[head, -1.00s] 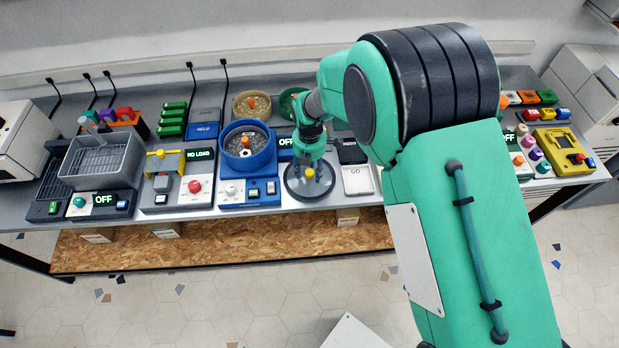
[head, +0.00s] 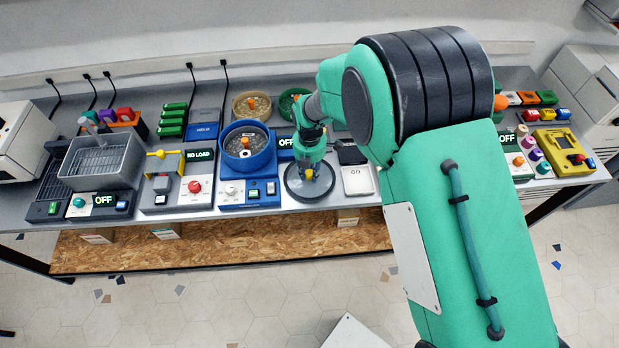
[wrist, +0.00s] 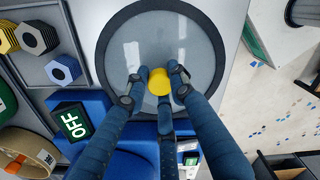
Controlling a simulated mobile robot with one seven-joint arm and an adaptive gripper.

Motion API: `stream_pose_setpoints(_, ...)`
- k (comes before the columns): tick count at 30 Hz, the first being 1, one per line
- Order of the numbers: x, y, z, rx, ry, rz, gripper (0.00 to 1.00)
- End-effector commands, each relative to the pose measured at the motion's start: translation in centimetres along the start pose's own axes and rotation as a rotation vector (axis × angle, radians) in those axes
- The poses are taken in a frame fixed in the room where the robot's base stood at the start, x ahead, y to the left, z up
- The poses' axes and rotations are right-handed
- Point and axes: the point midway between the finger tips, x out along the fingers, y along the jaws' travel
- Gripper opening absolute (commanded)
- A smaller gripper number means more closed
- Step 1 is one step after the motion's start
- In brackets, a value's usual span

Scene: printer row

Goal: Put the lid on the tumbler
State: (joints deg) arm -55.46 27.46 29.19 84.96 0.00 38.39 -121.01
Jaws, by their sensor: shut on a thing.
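The lid (head: 296,190) is a round clear disc with a dark rim and a yellow knob. It is right of the tumbler, over the front of the bench. My gripper (head: 309,172) points down at its middle. In the wrist view, my fingers (wrist: 159,80) are shut on the yellow knob, with the lid (wrist: 140,38) spread out beyond them. I cannot tell whether the lid touches the bench. The tumbler (head: 262,157) is a blue open round tub holding grey pieces and an orange-topped item. It stands apart from the lid, on a blue base with buttons.
An OFF display (head: 286,142) stands between the tumbler and my gripper. A white GO pad (head: 357,181) is close right of the lid. Bowls of grains (head: 251,105) stand behind the tumbler. A NO LOAD unit (head: 180,180) and a grey basket (head: 102,160) are to the left.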

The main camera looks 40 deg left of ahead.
Motion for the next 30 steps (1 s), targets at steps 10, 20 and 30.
stream_pose_setpoints(10, -0.3, 0.0, 0.0, 0.000, -0.001, 0.001, 0.00)
stream_pose_setpoints(20, -3.4, 0.1, 0.1, 0.000, -0.001, 0.002, 0.00)
stream_pose_setpoints(30, -4.2, -4.2, -2.7, 0.000, 0.000, 0.001, 0.00)
